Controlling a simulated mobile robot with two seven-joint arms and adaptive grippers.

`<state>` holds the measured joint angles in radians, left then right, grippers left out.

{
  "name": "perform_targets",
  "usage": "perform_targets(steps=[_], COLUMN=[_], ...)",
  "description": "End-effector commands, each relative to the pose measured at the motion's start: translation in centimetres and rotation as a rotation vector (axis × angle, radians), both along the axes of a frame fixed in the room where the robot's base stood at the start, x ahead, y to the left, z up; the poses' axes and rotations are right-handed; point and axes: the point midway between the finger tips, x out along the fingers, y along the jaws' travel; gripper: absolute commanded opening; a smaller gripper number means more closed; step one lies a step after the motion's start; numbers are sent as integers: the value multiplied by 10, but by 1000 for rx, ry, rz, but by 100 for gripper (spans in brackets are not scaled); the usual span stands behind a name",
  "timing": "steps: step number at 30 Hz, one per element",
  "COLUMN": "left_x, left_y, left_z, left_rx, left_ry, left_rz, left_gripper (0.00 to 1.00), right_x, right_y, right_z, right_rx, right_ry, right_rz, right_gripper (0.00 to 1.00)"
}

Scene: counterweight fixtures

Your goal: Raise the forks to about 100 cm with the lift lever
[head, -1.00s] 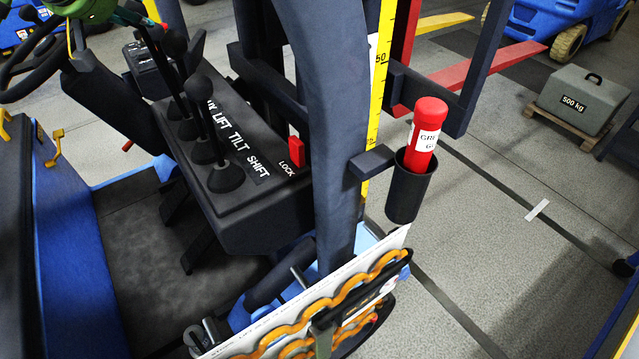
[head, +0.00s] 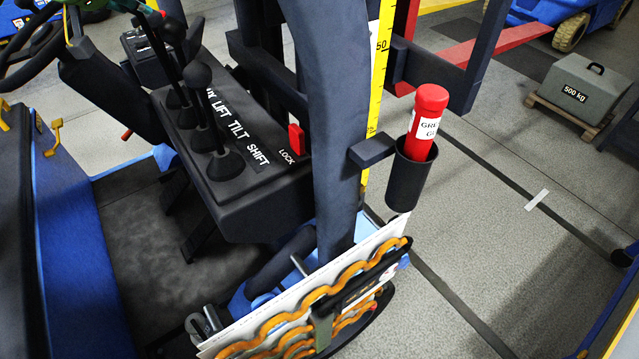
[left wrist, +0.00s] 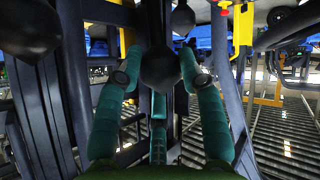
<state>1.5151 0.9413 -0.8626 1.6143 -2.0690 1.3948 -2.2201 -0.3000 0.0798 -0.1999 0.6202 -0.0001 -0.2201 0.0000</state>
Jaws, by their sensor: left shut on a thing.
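The lever console (head: 262,198) stands at left in the head view, with several black ball-knob levers and the labels LIFT, TILT and SHIFT. The nearest knob (head: 198,75) stands free. Green parts of my left gripper show at the top left edge of the head view, mostly cut off. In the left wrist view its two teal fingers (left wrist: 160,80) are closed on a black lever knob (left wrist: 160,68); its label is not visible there. The red fork (head: 495,52) shows beyond the mast beside the yellow height scale (head: 383,65), near its 50 mark. My right gripper is not in view.
A red lock switch (head: 297,139) sits on the console. A red canister (head: 428,110) stands in a black holder (head: 407,185). A grey 500 kg block (head: 585,88) rests on a pallet at the right. Open floor lies between.

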Motion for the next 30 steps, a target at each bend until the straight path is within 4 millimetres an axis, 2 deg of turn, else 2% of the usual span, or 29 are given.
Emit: perform_targets(steps=[1,9,19,30], left_x=[0,1,19,20], left_y=[4,4,-21,-22], left_z=[8,8,12,8], left_rx=[-1,-1,-2,-1], left_ry=[-21,-20,-17,-17], left_rz=[9,9,5,7], left_gripper=[20,20,22,22], right_x=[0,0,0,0], right_y=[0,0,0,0], right_z=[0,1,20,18], right_rx=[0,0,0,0], right_ry=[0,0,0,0], right_rz=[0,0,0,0], right_gripper=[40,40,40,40])
